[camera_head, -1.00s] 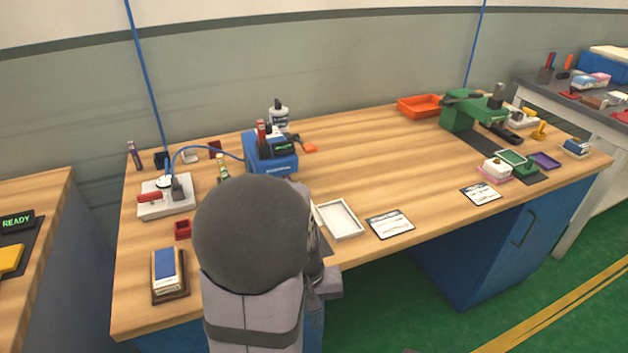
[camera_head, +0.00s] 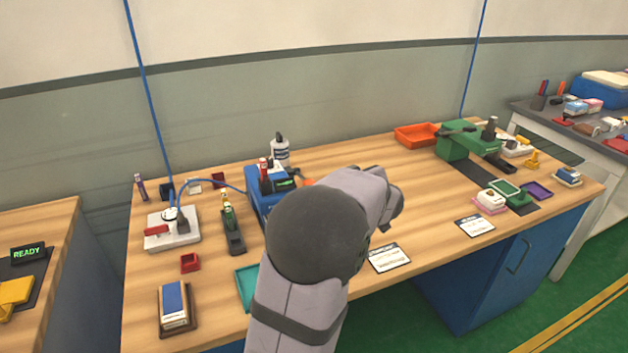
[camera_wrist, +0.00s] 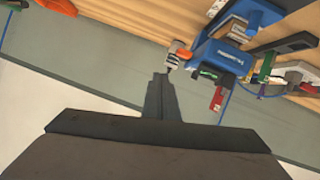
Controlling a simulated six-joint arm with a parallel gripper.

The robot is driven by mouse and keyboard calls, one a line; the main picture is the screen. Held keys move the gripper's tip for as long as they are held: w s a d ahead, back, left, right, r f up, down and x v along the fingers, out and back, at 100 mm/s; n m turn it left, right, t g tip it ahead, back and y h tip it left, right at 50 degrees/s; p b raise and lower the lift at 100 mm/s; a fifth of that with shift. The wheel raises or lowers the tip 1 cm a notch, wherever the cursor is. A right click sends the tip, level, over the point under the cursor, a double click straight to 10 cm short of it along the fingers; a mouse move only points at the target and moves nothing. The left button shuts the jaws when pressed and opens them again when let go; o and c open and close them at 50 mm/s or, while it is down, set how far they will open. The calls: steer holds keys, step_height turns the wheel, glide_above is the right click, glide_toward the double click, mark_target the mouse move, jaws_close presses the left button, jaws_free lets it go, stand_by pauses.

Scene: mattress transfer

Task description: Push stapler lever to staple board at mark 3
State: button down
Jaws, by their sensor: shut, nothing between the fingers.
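My gripper (camera_wrist: 160,90) is shut and empty in the wrist view, its fingertips close to a small grey-and-orange item (camera_wrist: 178,54). In the head view my own arm hides its fingers. A blue device (camera_head: 262,180) with a lit green display stands left of my arm; it also shows in the wrist view (camera_wrist: 222,58). A green machine (camera_head: 452,145) with a dark lever stands at the right of the bench. A dark, long tool (camera_head: 234,240) with a green part lies left of the blue device. I cannot tell which is the stapler; no board mark 3 is readable.
A wooden bench (camera_head: 390,165) carries a white bottle (camera_head: 280,152), an orange tray (camera_head: 418,135), a teal tray (camera_head: 246,284) and printed cards (camera_head: 388,257). A white box (camera_head: 173,232) with a red handle stands left. Clear bench lies between my arm and the green machine.

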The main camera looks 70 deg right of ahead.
steer(key=shift+w+a+r+m+t+y, duration=0.2)
steer(key=shift+w+a+r+m+t, duration=0.2)
steer(key=shift+w, duration=0.25)
steer(key=shift+w+a+r+m+t+y, duration=0.2)
steer(key=shift+w+a+r+m+t, duration=0.15)
steer(key=shift+w, duration=0.25)
steer(key=shift+w+d+f, duration=0.1)
steer(key=shift+f, duration=0.05)
steer(key=x, duration=1)
steer(key=shift+s+a+f, duration=0.1)
steer(key=shift+a+f, duration=0.05)
steer(key=shift+f, duration=0.8)
steer(key=shift+s+a+f, duration=0.1)
steer(key=shift+s+f, duration=0.05)
steer(key=shift+f, duration=0.8)
steer(key=shift+b, duration=0.3)
